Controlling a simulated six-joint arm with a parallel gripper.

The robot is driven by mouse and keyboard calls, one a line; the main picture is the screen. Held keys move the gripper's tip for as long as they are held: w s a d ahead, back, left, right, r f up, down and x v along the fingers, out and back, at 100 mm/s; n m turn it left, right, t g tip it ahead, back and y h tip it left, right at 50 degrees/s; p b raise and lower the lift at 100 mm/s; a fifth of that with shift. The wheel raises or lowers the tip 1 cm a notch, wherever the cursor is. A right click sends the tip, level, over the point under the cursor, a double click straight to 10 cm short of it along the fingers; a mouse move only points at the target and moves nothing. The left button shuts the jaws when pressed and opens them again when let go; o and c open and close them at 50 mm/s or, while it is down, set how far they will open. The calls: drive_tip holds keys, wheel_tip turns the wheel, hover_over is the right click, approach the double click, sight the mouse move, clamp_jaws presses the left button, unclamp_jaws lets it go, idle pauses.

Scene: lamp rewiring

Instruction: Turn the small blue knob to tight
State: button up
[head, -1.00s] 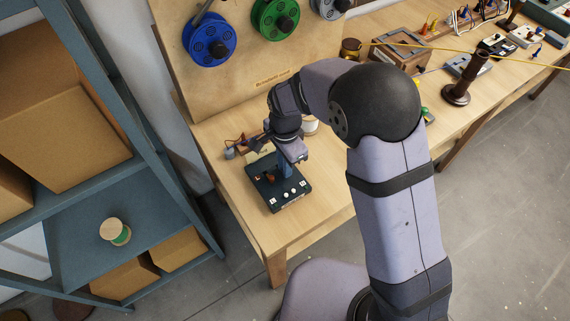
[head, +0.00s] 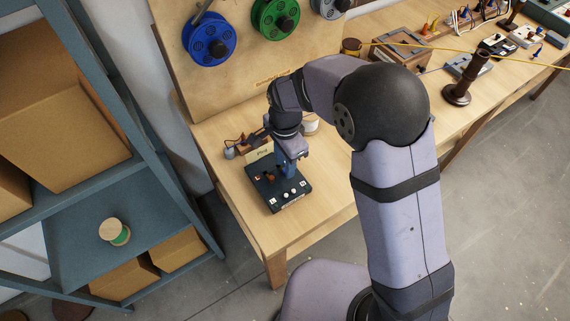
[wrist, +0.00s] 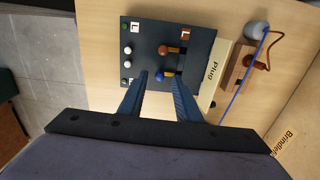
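The dark box (head: 296,203) sits on the bench below my gripper (head: 286,176). In the wrist view the dark box (wrist: 197,30) carries an orange-brown knob (wrist: 163,50) and, nearer my gripper, a small blue knob (wrist: 162,75). My gripper (wrist: 161,73) is open, with its two blue fingers on either side of the small blue knob. I cannot tell whether either finger touches it. In the head view the small blue knob is hidden by my gripper. The box also has white buttons, small green lights and lettered tiles.
A cream "plug" label (wrist: 217,66) lies beside the box, then a wooden block (wrist: 237,73) with a grey ball and blue and orange wires. Spools (head: 210,38) hang on the board behind. Bench in front of the box is clear.

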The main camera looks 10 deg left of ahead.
drive_tip(key=shift+r+b, duration=0.8)
drive_tip(key=shift+r, duration=2.25)
drive_tip(key=shift+n, duration=1)
drive_tip(key=s+d+f+n, duration=0.1)
drive_tip(key=n, duration=0.2)
drive_tip(key=s+d+f+n, duration=0.1)
drive_tip(key=f+n, duration=0.1)
drive_tip(key=n, duration=0.1)
drive_tip(key=s+f+n, duration=0.1)
drive_tip(key=s+n, duration=0.1)
drive_tip(key=n, duration=0.2)
drive_tip(key=shift+d+f, duration=0.4)
drive_tip(key=s+d+n, duration=0.1)
drive_tip(key=d, duration=0.1)
drive_tip(key=s+d+f+n, duration=0.1)
drive_tip(key=s+d, duration=0.1)
drive_tip(key=s+d+n+g, duration=0.1)
drive_tip(key=s+d, duration=0.1)
drive_tip(key=shift+s+d+f+h, duration=0.1)
drive_tip(key=shift+s+f+h, duration=0.05)
drive_tip(key=shift+h, duration=0.25)
drive_tip(key=s+d+r+m, duration=0.1)
drive_tip(key=d+r+m, duration=0.1)
drive_tip(key=d, duration=0.6)
drive_tip(key=s+d+r+m+t, duration=0.1)
drive_tip(key=s+d+r+m, duration=0.1)
drive_tip(key=d, duration=0.6)
drive_tip(key=shift+s+m+y, duration=0.25)
drive_tip(key=shift+m+y, duration=0.15)
drive_tip(key=shift+m, duration=0.5)
